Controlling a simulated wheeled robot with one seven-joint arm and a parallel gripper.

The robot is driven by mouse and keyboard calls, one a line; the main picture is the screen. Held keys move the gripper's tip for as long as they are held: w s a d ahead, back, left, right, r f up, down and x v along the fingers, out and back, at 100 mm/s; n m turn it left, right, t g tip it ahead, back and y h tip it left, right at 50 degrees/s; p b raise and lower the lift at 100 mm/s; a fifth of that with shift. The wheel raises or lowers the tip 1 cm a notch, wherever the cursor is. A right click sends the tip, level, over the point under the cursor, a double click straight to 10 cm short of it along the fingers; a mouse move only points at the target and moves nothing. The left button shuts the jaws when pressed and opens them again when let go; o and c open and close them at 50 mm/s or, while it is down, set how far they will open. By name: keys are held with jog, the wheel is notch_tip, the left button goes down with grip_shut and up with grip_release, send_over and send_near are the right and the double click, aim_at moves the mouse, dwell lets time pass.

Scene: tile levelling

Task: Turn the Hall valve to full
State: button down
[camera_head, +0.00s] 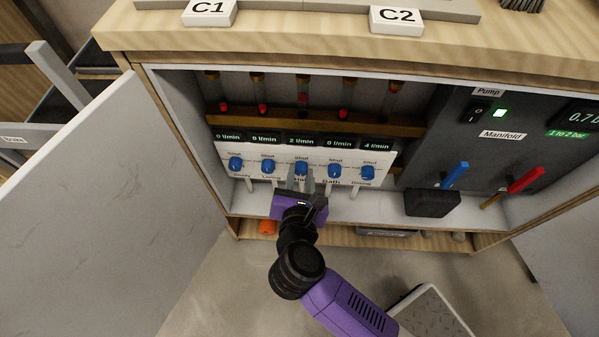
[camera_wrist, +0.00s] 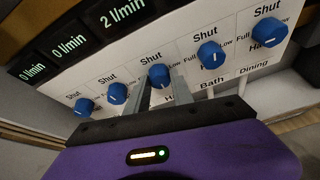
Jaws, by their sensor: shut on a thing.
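The Hall valve is the middle blue knob (camera_head: 301,168) in a row on a white manifold panel inside the open cabinet. The display (camera_head: 301,141) above it reads 2 l/min. My gripper (camera_head: 301,178) reaches up from below and is shut on this knob, one finger on each side. In the wrist view the Hall knob (camera_wrist: 160,76) sits between the fingertips (camera_wrist: 163,88). Its pointer is too small to read surely. The printing around it shows "Shut" at the top and "Full" and "Low" between knobs. The fingers partly hide the "Hall" label.
The Bath knob (camera_head: 337,171) and another blue knob (camera_head: 268,166) flank the Hall knob closely. Flow tubes with red floats stand above. A blue lever (camera_head: 455,175) and a red lever (camera_head: 525,180) are at the right. The cabinet door (camera_head: 110,190) stands open at the left.

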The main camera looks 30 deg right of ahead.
jog(key=m, duration=0.1)
jog(key=m+t+y, duration=0.1)
jog(key=m, duration=0.1)
jog(key=shift+s+d+f+t+y, duration=0.15)
jog(key=shift+f+t+y, duration=0.05)
jog(key=shift+t+y, duration=0.1)
jog(key=m+t+b, duration=0.1)
jog(key=m+y+b, duration=0.1)
jog(key=m+b, duration=0.1)
jog(key=shift+d+f+t, duration=0.1)
jog(key=shift+f+t, duration=0.1)
jog(key=shift+t, duration=0.2)
jog(key=m+b, duration=0.1)
jog(key=b, duration=0.1)
jog(key=m+t+b, duration=0.1)
jog(key=m+b, duration=0.1)
jog(key=m+t+b, duration=0.1)
jog(key=b, duration=0.1)
jog(key=shift+d+f+m+y, duration=0.1)
jog(key=shift+f+m+y, duration=0.15)
jog(key=shift+m+y, duration=0.15)
jog(key=m+t+b, duration=0.1)
jog(key=m+b, duration=0.1)
jog(key=b, duration=0.1)
jog(key=shift+m+b, duration=0.3)
jog(key=shift+b, duration=0.05)
jog(key=shift+r, duration=0.15)
jog(key=shift+m+b, duration=0.3)
jog(key=c, duration=1.1)
grip_release()
